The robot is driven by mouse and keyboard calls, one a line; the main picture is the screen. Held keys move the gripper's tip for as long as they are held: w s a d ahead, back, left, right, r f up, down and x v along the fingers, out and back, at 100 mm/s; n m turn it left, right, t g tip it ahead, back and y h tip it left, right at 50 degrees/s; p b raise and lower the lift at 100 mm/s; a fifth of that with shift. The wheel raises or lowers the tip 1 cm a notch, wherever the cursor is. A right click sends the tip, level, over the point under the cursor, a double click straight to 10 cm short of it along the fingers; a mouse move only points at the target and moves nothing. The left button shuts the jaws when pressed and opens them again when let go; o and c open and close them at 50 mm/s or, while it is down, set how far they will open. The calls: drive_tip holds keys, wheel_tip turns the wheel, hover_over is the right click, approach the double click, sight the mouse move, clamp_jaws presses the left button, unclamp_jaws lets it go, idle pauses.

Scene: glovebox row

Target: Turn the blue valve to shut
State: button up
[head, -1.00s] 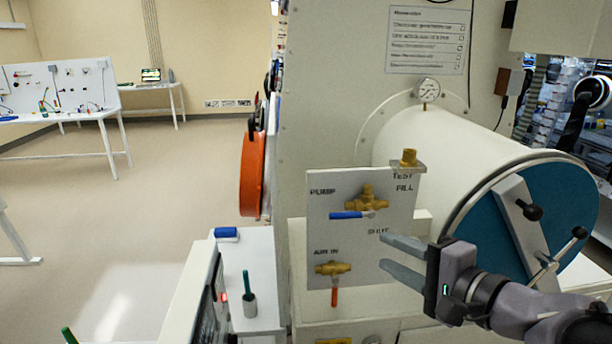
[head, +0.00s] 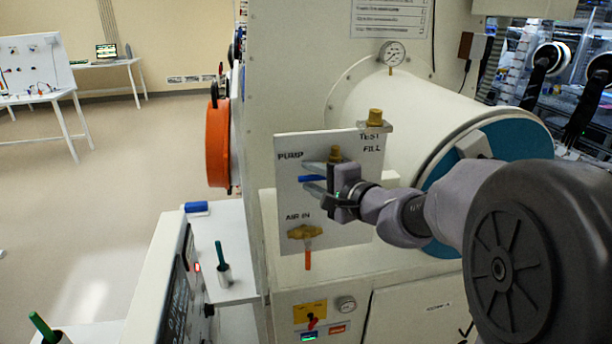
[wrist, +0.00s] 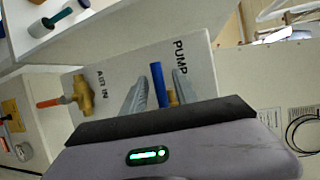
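The blue valve handle (head: 313,178) is on the white panel (head: 292,187) under the PUMP label. It lies about level and points left from its brass body (head: 335,154), which my gripper mostly hides. My gripper (head: 312,177) is at the panel with its two grey fingers apart, one above and one below the handle. In the wrist view the blue handle (wrist: 158,84) shows between the two fingers (wrist: 158,92), nearer the right one. I cannot tell whether either finger touches it. The SHUT marking is hidden behind my gripper now.
Below, the AIR IN valve (head: 305,233) has an orange-red handle hanging down. A brass fitting (head: 375,118) sticks up at TEST FILL. The white chamber (head: 410,110) with a gauge (head: 392,54) is behind right. A bench with a green-handled tool (head: 220,258) stands left.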

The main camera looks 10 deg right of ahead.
drive_tip(key=shift+c, duration=0.4)
clamp_jaws()
idle(0.9)
